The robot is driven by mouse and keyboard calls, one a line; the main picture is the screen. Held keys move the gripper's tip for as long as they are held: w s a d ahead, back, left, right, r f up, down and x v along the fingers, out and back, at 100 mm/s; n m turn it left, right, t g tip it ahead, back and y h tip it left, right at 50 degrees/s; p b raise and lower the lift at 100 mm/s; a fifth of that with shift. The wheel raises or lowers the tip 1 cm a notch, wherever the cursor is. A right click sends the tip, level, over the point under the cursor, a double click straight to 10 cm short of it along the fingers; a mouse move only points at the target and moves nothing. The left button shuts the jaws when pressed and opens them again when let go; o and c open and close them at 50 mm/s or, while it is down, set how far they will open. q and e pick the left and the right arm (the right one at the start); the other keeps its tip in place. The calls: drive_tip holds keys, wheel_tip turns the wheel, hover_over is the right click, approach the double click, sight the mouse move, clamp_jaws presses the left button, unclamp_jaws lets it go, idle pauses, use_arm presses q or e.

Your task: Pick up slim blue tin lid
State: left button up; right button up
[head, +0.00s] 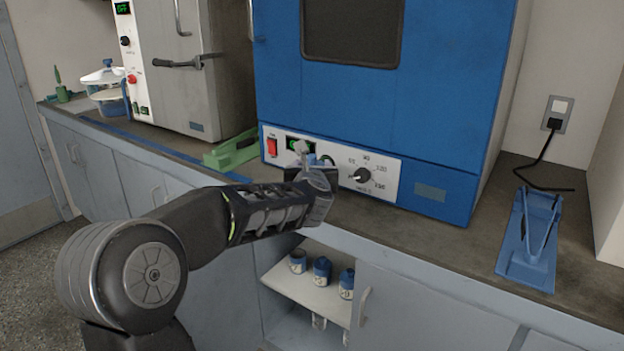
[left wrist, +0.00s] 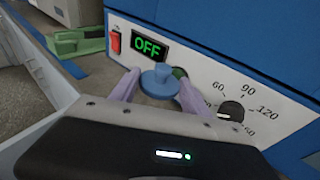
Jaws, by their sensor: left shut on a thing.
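The slim blue tin lid (left wrist: 160,82), a blue disc with a small raised knob, is between the two fingers of my left gripper (left wrist: 158,88) in the left wrist view. The gripper is shut on it. In the head view my left gripper (head: 316,172) is in front of the blue oven's control panel, above the counter's front edge, and mostly hides the lid. Three small blue-and-white tins (head: 321,270) stand on a shelf in the open cabinet below. My right gripper is not in view.
The blue oven (head: 420,130) stands close behind the gripper, with a dial (head: 362,176) and an OFF display (left wrist: 147,48). A green stand (head: 232,151) is on the counter to the left, a blue stand (head: 528,245) to the right. The cabinet door (head: 400,305) is beside the shelf opening.

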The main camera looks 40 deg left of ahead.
use_arm(q)
wheel_tip(320, 180, up, 2)
drive_tip(key=shift+r, duration=0.2)
idle(0.6)
